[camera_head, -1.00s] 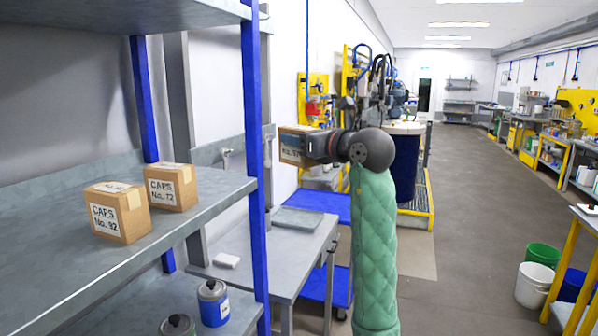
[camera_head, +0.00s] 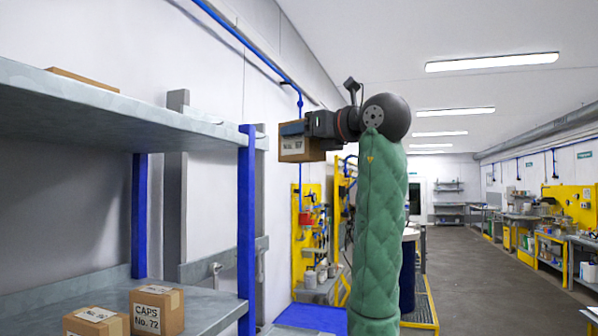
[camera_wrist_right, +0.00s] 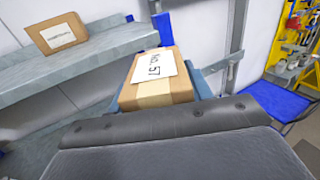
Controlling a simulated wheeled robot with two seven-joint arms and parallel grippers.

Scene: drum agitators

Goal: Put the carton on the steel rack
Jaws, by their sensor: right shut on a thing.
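The carton (camera_head: 298,148), a brown box with a white label reading No. 57, is held in my right gripper (camera_head: 300,130) in the head view. It hangs in the air just right of the steel rack (camera_head: 200,130), at about the height of the rack's upper shelf and apart from it. In the right wrist view the carton (camera_wrist_right: 158,78) shows its tape and label, with a blue finger beside it. The rack has grey shelves and blue posts. My left gripper is not in view.
Two cartons stand on the lower shelf, one marked CAPS No. 72 (camera_head: 157,310) and another (camera_head: 97,322) cut off by the frame. A further carton (camera_head: 80,76) shows its top on the upper shelf, and a carton (camera_wrist_right: 57,33) stands on a shelf in the wrist view.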

